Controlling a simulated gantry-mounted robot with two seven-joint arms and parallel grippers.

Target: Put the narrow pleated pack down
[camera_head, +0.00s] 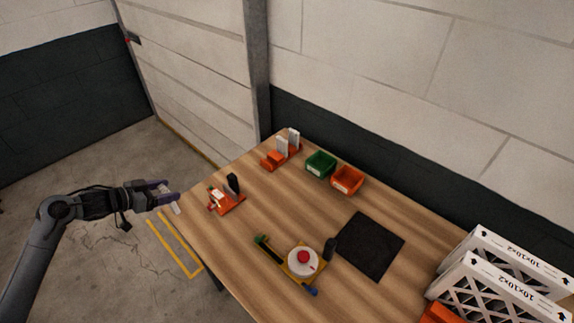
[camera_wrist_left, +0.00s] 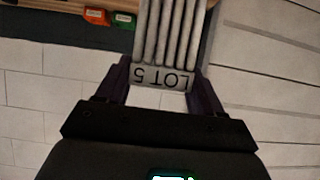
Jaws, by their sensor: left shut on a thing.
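The narrow pleated pack (camera_wrist_left: 166,40), pale grey with long pleats and an end strip reading "LOT 5", is between the dark fingers of my left gripper (camera_wrist_left: 163,92) in the left wrist view. The gripper is shut on it. In the head view my left gripper (camera_head: 164,194) is off the table's left edge, over the floor, with only a small pale bit of the pack (camera_head: 176,208) showing at its tip. My right gripper is not in view.
The wooden table (camera_head: 220,270) holds an orange fixture (camera_head: 227,203), an orange rack (camera_head: 272,159), a green bin (camera_head: 320,164), an orange bin (camera_head: 347,181), a black mat (camera_head: 366,245) and a yellow-based fixture with a red knob (camera_head: 303,257). White "10x10x2" filter boxes (camera_head: 495,295) stand at lower right.

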